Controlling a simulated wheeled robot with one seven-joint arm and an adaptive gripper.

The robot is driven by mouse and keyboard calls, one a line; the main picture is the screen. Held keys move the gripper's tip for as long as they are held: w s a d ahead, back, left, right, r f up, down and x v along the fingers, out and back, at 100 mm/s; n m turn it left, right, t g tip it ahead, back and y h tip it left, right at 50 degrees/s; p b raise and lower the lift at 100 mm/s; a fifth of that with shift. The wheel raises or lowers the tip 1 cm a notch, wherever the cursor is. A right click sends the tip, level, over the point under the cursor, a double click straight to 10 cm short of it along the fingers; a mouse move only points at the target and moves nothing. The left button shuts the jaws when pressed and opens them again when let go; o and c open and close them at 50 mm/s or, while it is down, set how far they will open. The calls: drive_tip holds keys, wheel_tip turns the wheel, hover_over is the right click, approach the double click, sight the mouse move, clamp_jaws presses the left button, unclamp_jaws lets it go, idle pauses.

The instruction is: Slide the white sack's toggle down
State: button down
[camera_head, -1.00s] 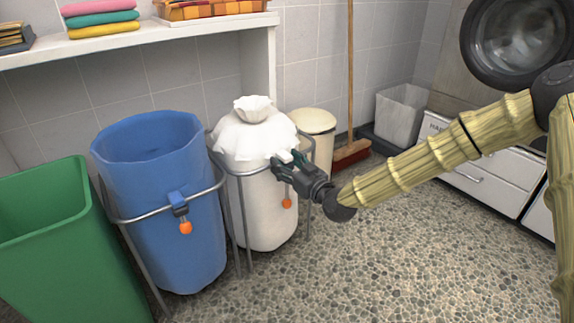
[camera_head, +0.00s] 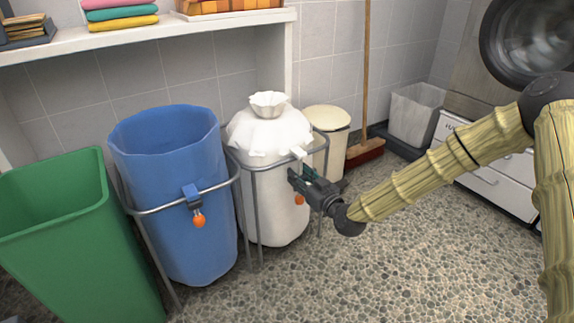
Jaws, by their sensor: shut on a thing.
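The white sack (camera_head: 277,205) hangs upright in a metal ring stand, with a puckered, cup-like neck (camera_head: 268,103) on top. A small white block (camera_head: 298,152) sits at the front right of the ring. My gripper (camera_head: 297,180) is just below that block, against the sack's front right side. It is shut on the sack's toggle, which its fingers mostly hide. An orange ball (camera_head: 299,199) hangs right below the fingers.
A cream bin (camera_head: 335,125) and broom (camera_head: 366,90) stand behind. A white shelf (camera_head: 150,35) runs above. The speckled floor at front right is clear.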

drive_tip(key=shift+f, duration=1.55)
drive_tip(key=c, duration=1)
unclamp_jaws()
drive_tip(key=shift+f, duration=0.1)
drive_tip(key=shift+o, duration=0.2)
drive_tip(key=v, duration=1.2)
